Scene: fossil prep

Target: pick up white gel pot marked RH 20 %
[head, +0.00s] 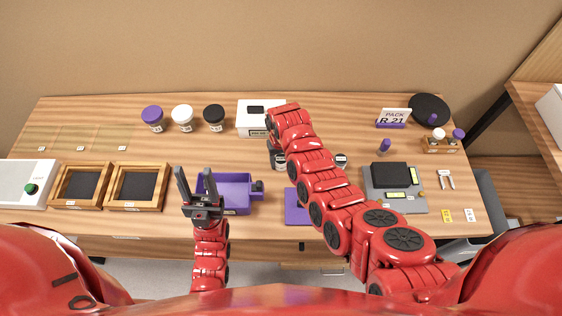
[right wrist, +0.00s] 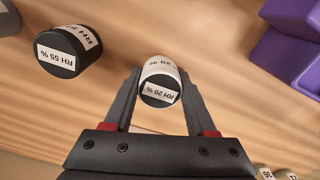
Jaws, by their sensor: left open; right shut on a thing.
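The white gel pot (right wrist: 160,80), labelled RH 20 %, sits between the fingertips of my right gripper (right wrist: 160,90) in the right wrist view. Its labelled end looks dark and faces the camera. The right gripper is shut on it. In the head view my right arm reaches to mid-table and hides much of this gripper (head: 277,152); a bit of the pot (head: 279,161) shows under it. I cannot tell whether the pot is clear of the table. My left gripper (head: 194,188) is open and empty, above the left end of the purple tray (head: 236,208).
Purple (head: 153,118), white (head: 182,118) and black (head: 214,117) lidded jars stand at the back left, beside a white box (head: 252,124). Wooden frames (head: 137,207) lie left; a grey device (head: 402,206) is right.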

